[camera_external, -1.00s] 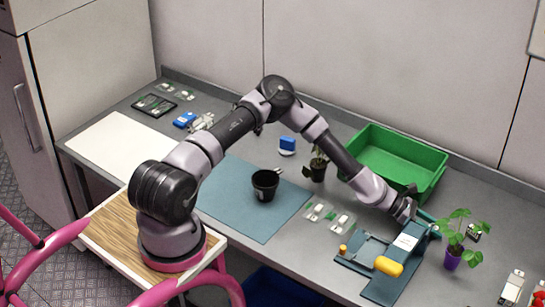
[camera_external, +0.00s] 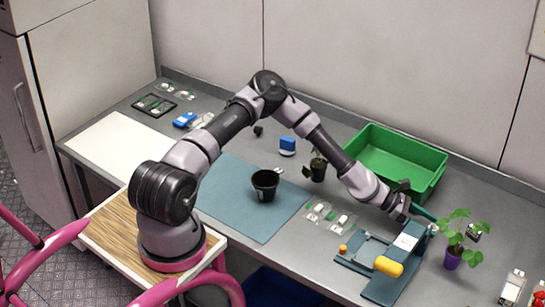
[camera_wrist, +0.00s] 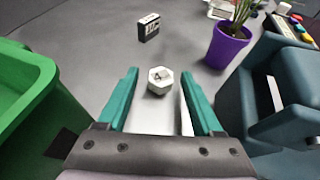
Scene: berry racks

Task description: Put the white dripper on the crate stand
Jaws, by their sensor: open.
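A small white hexagonal piece, which looks like the white dripper (camera_wrist: 160,86), rests on the grey bench in the wrist view. It lies between and just beyond my fingertips, with free bench on both sides. My gripper (camera_wrist: 160,104) is open, its two teal fingers apart and nothing held between them. In the external view my gripper (camera_external: 424,214) is low over the bench, between the green crate (camera_external: 400,150) and a dark teal stand (camera_external: 375,292); the dripper is hidden there. I cannot tell for certain whether this teal stand is the crate stand.
A purple pot with a plant (camera_wrist: 229,45) and a small black box (camera_wrist: 148,28) stand beyond the dripper. The teal stand's block (camera_wrist: 285,85) is close on the right, the green crate wall (camera_wrist: 45,80) on the left. A yellow cylinder (camera_external: 389,266) lies on the stand.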

